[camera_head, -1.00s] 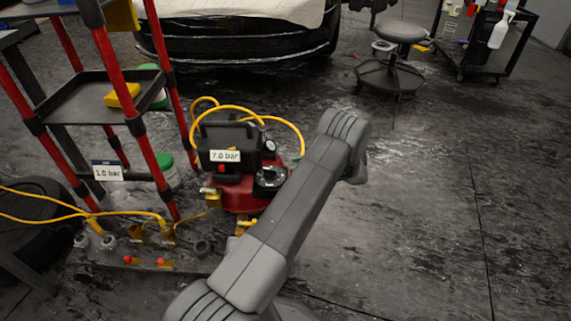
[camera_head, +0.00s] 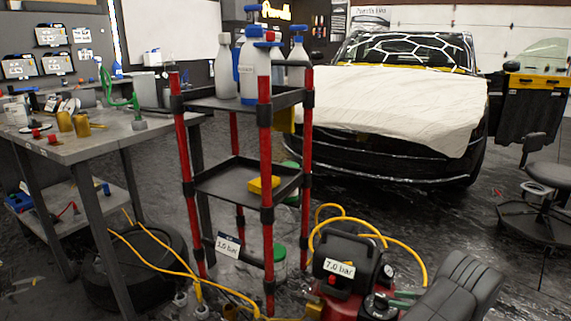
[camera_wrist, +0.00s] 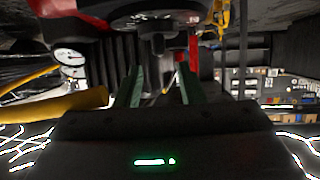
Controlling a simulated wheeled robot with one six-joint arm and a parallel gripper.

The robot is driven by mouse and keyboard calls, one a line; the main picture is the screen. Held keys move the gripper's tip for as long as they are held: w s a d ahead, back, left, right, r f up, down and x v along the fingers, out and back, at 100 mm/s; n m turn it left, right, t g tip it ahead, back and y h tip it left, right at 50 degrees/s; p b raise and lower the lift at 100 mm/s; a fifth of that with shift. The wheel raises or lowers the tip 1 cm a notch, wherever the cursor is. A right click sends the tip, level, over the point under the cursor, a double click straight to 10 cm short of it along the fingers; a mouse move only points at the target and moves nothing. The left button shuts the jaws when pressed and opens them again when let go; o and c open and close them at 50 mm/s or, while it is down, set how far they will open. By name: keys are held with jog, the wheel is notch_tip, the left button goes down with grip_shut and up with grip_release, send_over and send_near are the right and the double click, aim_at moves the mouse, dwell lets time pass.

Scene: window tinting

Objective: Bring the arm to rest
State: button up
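My arm (camera_head: 455,290) shows at the lower right of the head view, beside the red compressor (camera_head: 345,285) tagged "7.0 bar". My gripper (camera_wrist: 160,85) is in the wrist view, with its two green fingers spread apart and nothing seen between them. A dark round part and a red and black body, apparently the compressor, fill the top of the wrist view just beyond the fingers. A pressure gauge (camera_wrist: 69,57) is at the left there. Whether the fingers touch anything I cannot tell.
A red-legged shelf cart (camera_head: 266,200) with bottles on top stands left of the compressor. A workbench (camera_head: 85,150) is at far left. Yellow hoses (camera_head: 150,262) cross the floor. A covered car (camera_head: 390,110) stands behind, and a stool (camera_head: 550,178) is at right.

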aim_at(381, 296)
jog(key=b+x, duration=0.1)
jog(key=x, duration=0.6)
jog(key=shift+d, duration=0.1)
jog(key=p+v, duration=0.3)
jog(key=v, duration=1)
jog(key=b+x, duration=0.4)
jog(key=x, duration=0.9)
jog(key=shift+w+a+f, duration=0.1)
jog(key=shift+a+f, duration=0.1)
jog(key=shift+d+r+m+t+h+p, duration=0.15)
jog(key=shift+r+m+t+h+p, duration=0.25)
jog(key=shift+m+t, duration=0.3)
jog(key=shift+f+m+t+h+b, duration=0.2)
jog(key=shift+m+t+h, duration=0.3)
jog(key=shift+m+h, duration=0.4)
jog(key=shift+f+m+t+h+b, duration=0.1)
jog(key=shift+m+t+h+b, duration=0.15)
jog(key=shift+m+t+h, duration=0.45)
jog(key=shift+d+r+m+h+b, duration=0.15)
jog(key=shift+m+h+b, duration=0.2)
jog(key=shift+m+h, duration=0.55)
